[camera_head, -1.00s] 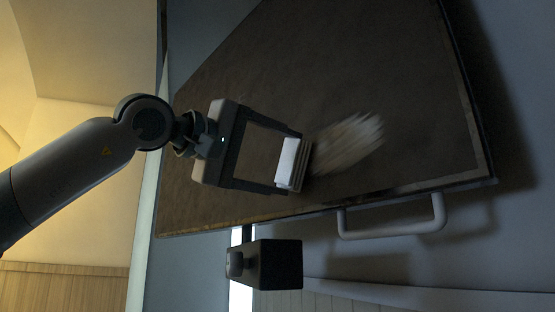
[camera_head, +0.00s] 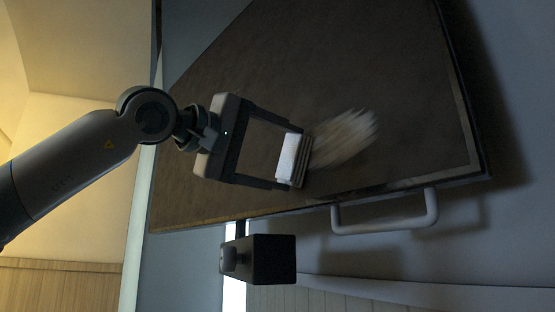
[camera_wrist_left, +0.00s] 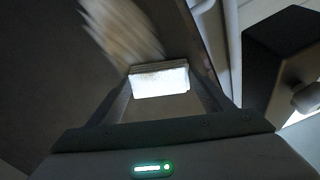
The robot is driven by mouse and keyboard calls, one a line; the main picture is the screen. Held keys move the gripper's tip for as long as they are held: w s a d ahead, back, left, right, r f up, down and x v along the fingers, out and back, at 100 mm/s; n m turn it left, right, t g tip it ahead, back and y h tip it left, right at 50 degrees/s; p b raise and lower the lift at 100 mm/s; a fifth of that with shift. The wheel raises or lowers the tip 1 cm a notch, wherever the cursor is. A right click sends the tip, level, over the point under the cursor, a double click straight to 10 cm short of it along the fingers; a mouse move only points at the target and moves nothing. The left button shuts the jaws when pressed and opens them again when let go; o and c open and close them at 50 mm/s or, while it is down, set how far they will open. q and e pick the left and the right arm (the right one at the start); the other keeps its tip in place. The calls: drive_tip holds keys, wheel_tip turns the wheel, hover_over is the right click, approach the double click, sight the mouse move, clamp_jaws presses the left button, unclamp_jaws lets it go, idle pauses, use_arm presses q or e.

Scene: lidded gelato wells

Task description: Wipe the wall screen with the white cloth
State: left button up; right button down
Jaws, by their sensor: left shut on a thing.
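The wall screen (camera_head: 250,75) is a large dark brown panel with a thin frame, seen tilted in the head view; its dark surface also fills the left of the left wrist view (camera_wrist_left: 40,60). A pale streaky smear (camera_head: 345,138) lies on it near the lower right. My left gripper (camera_head: 292,160) is shut on the white cloth (camera_head: 288,156), a small folded block, which also shows between the fingers in the left wrist view (camera_wrist_left: 159,81). The cloth is right beside the smear's left end; whether it touches the screen I cannot tell. My right gripper is not in view.
A white bar handle (camera_head: 385,222) sticks out below the screen's lower edge. A black box with a knob (camera_head: 270,260) is mounted below the screen, left of the handle; it is also at the right in the wrist view (camera_wrist_left: 283,50). Wood panelling (camera_head: 55,285) is at lower left.

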use_arm(q)
drive_tip(key=shift+s+d+b, duration=0.45)
drive_tip(key=shift+s+d, duration=0.15)
drive_tip(key=shift+s, duration=0.3)
drive_tip(key=shift+s+d, duration=0.15)
drive_tip(key=shift+s, duration=0.05)
drive_tip(key=shift+s+d+b, duration=0.45)
drive_tip(key=shift+s+d, duration=0.8)
drive_tip(key=shift+b, duration=0.3)
drive_tip(key=shift+s+d, duration=0.5)
drive_tip(key=shift+s, duration=0.05)
drive_tip(key=shift+s+d+b, duration=0.5)
drive_tip(key=shift+s+d, duration=0.2)
